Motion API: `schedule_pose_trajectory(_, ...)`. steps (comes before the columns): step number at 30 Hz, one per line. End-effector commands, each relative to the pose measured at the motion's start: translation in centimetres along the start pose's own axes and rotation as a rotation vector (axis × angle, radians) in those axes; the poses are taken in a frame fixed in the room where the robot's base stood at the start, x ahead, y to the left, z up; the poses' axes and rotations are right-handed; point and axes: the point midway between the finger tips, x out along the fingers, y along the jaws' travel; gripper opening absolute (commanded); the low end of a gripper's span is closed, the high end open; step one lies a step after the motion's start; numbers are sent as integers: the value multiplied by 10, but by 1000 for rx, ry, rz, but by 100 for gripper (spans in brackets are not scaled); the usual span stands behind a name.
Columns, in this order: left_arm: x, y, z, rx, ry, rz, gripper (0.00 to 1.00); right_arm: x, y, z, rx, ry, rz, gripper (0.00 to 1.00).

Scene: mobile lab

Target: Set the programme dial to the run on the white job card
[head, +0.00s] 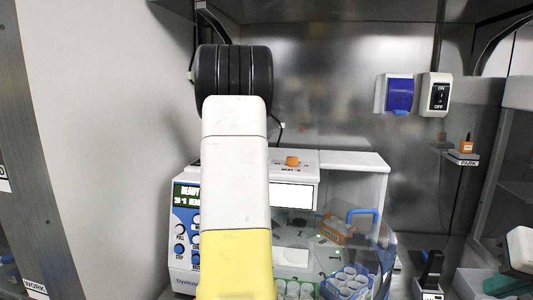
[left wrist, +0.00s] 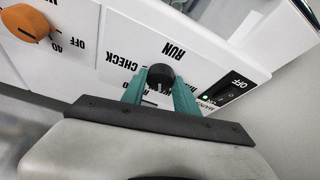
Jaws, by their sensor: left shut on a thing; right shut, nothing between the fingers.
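In the left wrist view, a black dial knob (left wrist: 160,75) sits on a white panel, with RUN, CHECK and other partly covered words printed around it. My left gripper (left wrist: 160,92) has its teal fingers on either side of the knob and is shut on it. Which word the knob points to is not clear. In the head view my arm covers this part of the instrument (head: 355,165). My right gripper (head: 497,285) seems to show only in part, teal, at the lower right edge, away from the instrument. I cannot make out a readable white job card.
An orange knob (left wrist: 25,22) and a switch with a green light (left wrist: 207,97) flank the dial. The instrument's screen (head: 187,195) reads READY. A blue wall box (head: 398,93) and an ON/OFF switch (head: 436,96) are on the back wall.

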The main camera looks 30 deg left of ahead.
Motion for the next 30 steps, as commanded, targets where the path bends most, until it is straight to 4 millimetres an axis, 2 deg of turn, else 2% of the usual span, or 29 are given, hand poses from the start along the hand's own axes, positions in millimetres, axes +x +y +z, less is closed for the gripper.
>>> schedule_pose_trajectory(8, 0, 0, 0, 0, 1, 1, 0, 0, 0, 0, 0, 0, 0, 0)
schedule_pose_trajectory(9, 0, 0, 0, 0, 1, 1, 40, 0, 0, 0, 0, 0, 0, 0)
schedule_pose_trajectory(12, 0, 0, 0, 0, 0, 1, 57, 0, 0, 0, 0, 0, 0, 0)
schedule_pose_trajectory(23, -4, 0, 0, -1, 0, 1, 57, 0, 0, 0, 0, 0, 0, 0)
schedule_pose_trajectory(26, -15, 0, -1, 0, 3, 1, 57, 0, 0, 0, 0, 0, 0, 0)
schedule_pose_trajectory(30, -40, 0, -1, -1, 3, 1, 57, 0, 0, 0, 0, 0, 0, 0)
